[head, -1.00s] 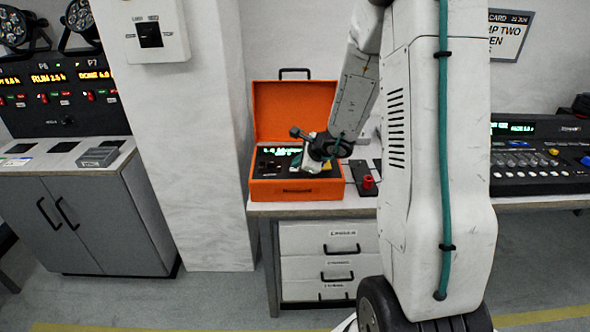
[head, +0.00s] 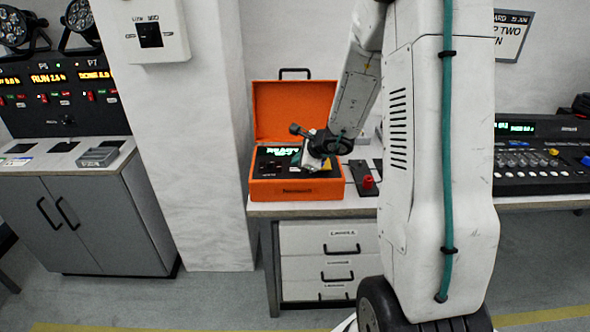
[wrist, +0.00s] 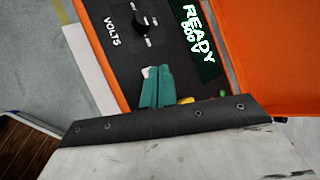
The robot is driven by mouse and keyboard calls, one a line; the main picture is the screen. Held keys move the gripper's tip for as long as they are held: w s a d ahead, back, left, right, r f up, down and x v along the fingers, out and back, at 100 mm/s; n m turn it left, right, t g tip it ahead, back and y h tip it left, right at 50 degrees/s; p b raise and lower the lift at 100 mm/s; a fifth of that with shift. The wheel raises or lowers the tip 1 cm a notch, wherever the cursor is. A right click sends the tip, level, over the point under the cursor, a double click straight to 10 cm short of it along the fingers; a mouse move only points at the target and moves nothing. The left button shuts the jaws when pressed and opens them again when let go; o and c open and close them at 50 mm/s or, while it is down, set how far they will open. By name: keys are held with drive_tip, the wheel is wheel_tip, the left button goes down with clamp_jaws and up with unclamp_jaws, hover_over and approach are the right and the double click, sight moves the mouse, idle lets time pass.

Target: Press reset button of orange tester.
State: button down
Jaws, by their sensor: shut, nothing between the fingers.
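The orange tester (head: 295,112) stands open on the bench in the head view, lid up at the back. In the wrist view its black panel (wrist: 105,42) carries a knob (wrist: 141,22) marked VOLTS and a green-lit display (wrist: 197,38) reading READY 500 V. My gripper (wrist: 157,72) is shut and empty, its teal fingers over the panel below the knob. A small white piece shows at the left fingertip; I cannot tell what it is. A yellow part (wrist: 186,100) shows beside the fingers, partly hidden. I see no reset label and cannot tell whether the fingers touch the panel.
A dark box with a red knob (head: 368,181) sits right of the tester on the bench. A mixing console (head: 540,165) stands farther right. A pillar (head: 195,130) with a switch box (head: 149,33) is to the left, beyond it a grey cabinet (head: 85,220).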

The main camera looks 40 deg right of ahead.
sight(298, 172)
drive_tip(key=shift+r, duration=0.1)
drive_tip(key=shift+r, duration=2.5)
